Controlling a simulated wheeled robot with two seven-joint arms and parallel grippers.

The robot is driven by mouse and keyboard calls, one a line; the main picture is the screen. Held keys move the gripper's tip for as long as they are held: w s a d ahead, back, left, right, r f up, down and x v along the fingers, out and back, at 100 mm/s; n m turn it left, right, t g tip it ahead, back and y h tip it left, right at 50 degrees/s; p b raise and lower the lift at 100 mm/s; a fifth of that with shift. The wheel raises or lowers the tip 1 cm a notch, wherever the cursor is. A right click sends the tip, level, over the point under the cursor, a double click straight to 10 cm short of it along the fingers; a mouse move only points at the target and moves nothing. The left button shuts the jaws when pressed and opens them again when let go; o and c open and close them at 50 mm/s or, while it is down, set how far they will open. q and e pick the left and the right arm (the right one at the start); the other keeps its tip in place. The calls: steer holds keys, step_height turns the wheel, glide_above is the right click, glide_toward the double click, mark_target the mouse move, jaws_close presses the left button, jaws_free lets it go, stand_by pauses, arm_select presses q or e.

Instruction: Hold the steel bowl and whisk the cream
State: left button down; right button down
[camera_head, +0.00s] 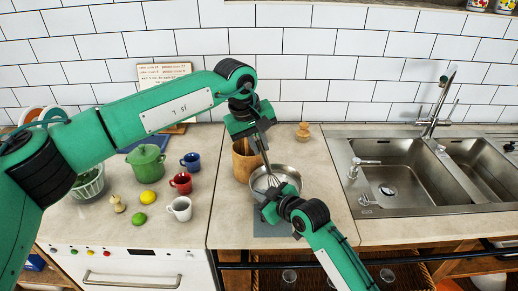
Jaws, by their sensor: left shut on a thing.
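The steel bowl (289,173) stands on the counter, with white cream (261,183) in it. My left gripper (258,139) is above the bowl, shut on the whisk (266,165). The whisk slants down with its wire end inside the bowl. My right gripper (270,203) is at the near side of the bowl, by its rim. My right arm hides part of that rim, and I cannot tell whether the fingers are closed on it.
A wooden utensil holder (242,163) stands close behind the bowl to the left. A green pot (146,164), blue mug (191,161), red mug (181,182), white mug (180,208), lemon (148,197) and lime (139,219) are left. The sink (400,180) is right.

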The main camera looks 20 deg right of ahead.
arm_select(q)
steer(key=shift+r, duration=4.45)
arm_select(e)
steer(key=c, duration=1.6)
jaws_free()
